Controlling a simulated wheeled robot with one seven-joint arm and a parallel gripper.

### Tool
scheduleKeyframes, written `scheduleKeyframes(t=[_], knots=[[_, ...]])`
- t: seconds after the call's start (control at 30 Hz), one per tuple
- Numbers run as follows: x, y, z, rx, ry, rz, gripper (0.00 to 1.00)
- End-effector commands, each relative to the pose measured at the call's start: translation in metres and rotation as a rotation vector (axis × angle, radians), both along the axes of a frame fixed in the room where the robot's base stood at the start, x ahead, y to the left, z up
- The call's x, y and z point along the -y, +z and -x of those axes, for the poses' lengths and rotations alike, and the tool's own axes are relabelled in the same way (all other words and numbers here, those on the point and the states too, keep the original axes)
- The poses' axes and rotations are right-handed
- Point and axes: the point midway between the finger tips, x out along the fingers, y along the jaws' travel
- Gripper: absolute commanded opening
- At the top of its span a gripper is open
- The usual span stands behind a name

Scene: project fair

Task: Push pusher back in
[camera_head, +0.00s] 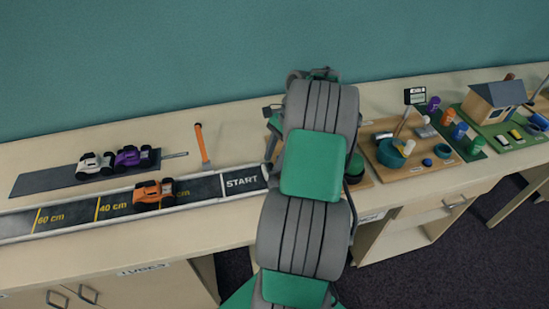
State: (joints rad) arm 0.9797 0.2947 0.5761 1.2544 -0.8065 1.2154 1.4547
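The black track (118,208) lies along the front of the table, with distance marks and a white START label at its right end. An orange toy car (154,193) stands on it between the 40 cm mark and START. I cannot pick out the pusher with certainty; the area just right of START is hidden behind my arm. My arm covers the middle of the picture, and my gripper's fingers cannot be made out behind it.
A dark board (48,181) behind the track holds a white car (94,164) and a purple car (133,157). Right of my arm are a wooden board (411,169) with small items and a model house (497,101).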

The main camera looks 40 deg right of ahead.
Motion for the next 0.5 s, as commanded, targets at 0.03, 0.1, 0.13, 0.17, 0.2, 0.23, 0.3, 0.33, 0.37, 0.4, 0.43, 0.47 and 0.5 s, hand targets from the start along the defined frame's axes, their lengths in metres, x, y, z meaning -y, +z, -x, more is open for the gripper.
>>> scheduleKeyframes(t=[0.03, 0.1, 0.13, 0.17, 0.2, 0.23, 0.3, 0.33, 0.37, 0.4, 0.43, 0.47, 0.5], knots=[[0.004, 0.009, 0.000, 0.003, 0.001, 0.002, 0.39], [0.009, 0.022, 0.001, 0.002, 0.000, 0.002, 0.39], [0.011, 0.029, 0.001, 0.002, 0.000, 0.003, 0.39], [0.014, 0.036, 0.001, 0.002, -0.001, 0.002, 0.39], [0.017, 0.044, 0.002, 0.002, 0.000, 0.001, 0.39], [0.019, 0.049, 0.003, 0.001, 0.000, 0.001, 0.39], [0.023, 0.061, 0.003, 0.001, 0.000, 0.001, 0.39], [0.025, 0.064, 0.003, 0.001, 0.001, 0.000, 0.39], [0.026, 0.066, 0.003, 0.000, 0.001, 0.000, 0.39], [0.027, 0.069, 0.004, 0.000, 0.000, 0.000, 0.39], [0.028, 0.069, 0.004, 0.000, 0.000, 0.000, 0.39], [0.028, 0.070, 0.004, 0.000, 0.001, 0.000, 0.39], [0.028, 0.069, 0.004, 0.000, 0.001, 0.000, 0.39]])
